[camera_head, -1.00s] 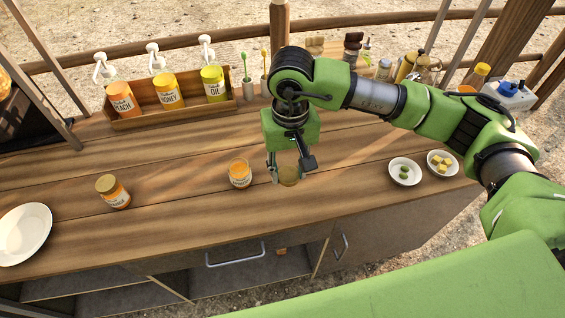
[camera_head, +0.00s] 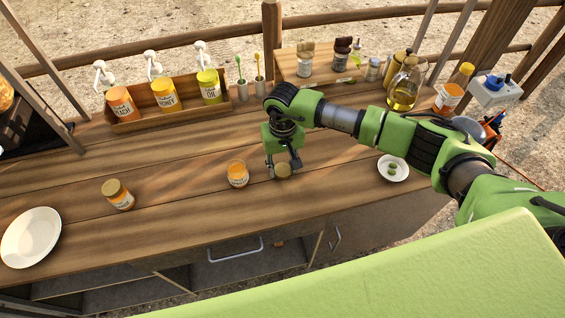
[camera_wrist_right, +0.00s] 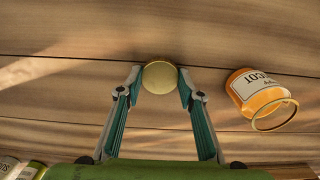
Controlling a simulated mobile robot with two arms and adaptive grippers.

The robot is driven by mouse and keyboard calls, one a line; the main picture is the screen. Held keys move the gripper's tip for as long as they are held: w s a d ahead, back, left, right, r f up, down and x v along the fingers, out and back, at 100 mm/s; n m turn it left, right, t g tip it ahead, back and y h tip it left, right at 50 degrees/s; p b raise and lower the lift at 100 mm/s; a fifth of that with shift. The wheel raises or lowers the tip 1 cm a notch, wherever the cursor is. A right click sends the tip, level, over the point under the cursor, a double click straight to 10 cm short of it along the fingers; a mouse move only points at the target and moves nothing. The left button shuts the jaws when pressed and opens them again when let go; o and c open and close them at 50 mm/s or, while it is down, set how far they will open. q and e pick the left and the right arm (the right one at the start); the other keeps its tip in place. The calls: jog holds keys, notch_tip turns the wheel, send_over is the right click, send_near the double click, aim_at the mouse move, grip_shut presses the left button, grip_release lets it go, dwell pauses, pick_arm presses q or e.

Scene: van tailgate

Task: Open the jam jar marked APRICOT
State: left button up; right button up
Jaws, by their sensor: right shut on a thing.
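The apricot jar (camera_head: 237,175) stands upright on the counter with an open top and orange jam in it. In the right wrist view the same jar (camera_wrist_right: 252,92) shows a label ending in "COT" and a bare round rim. My right gripper (camera_head: 283,168) is to the right of the jar, low over the counter. It is shut on a gold lid (camera_wrist_right: 159,77), which shows between its fingertips and also in the head view (camera_head: 283,171). The lid is apart from the jar; whether it touches the counter I cannot tell. My left gripper is out of view.
A second jar (camera_head: 118,195) with a gold lid stands to the left, near a white plate (camera_head: 32,238). A wooden rack (camera_head: 190,109) of pump bottles is at the back. A bowl (camera_head: 393,168) with green pieces is on the right. The front middle counter is clear.

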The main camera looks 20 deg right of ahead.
aim_at(283, 169)
jog(key=shift+f, duration=0.2)
jog(key=o, duration=1.2)
jog(key=shift+r, duration=0.1)
jog(key=shift+r, duration=0.2)
notch_tip(283, 169, up, 12)
jog(key=b, duration=0.4)
